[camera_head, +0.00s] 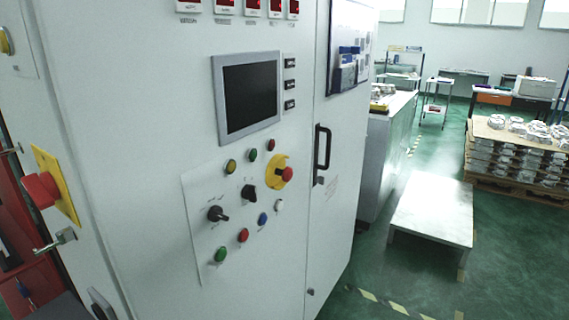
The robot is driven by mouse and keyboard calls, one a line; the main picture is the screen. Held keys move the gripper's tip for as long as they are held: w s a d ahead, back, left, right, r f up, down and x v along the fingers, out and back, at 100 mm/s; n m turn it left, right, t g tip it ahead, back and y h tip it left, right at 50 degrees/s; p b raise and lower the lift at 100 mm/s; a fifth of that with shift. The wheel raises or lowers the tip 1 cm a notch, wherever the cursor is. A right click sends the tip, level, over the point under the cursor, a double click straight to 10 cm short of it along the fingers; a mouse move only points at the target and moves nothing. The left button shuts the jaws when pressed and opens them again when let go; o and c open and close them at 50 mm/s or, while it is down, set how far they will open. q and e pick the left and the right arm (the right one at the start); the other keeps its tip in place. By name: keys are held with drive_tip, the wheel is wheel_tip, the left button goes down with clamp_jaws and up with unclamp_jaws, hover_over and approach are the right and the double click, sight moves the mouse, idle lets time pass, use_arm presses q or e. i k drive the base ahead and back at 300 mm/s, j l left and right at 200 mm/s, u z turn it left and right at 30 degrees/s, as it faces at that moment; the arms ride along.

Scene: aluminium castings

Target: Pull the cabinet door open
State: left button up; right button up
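The cabinet (150,140) is a tall pale grey control cabinet filling the left and middle of the head view. Its narrow door (335,215) is on the right side of the front and looks shut, flush with the panel beside it. A black vertical bar handle (322,150) sits near the door's left edge. A small lock (311,291) shows low on the door. Neither of my grippers can be made out, and nothing is touching the handle.
The panel carries a dark screen (249,92) and several buttons and knobs. A red emergency button (42,189) is at left. A low pale platform (431,211) stands right of the cabinet, with green floor (400,275) before it. Pallets of castings (515,150) stand farther right.

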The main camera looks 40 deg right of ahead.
sight(340, 117)
drive_tip(key=z, duration=1.75)
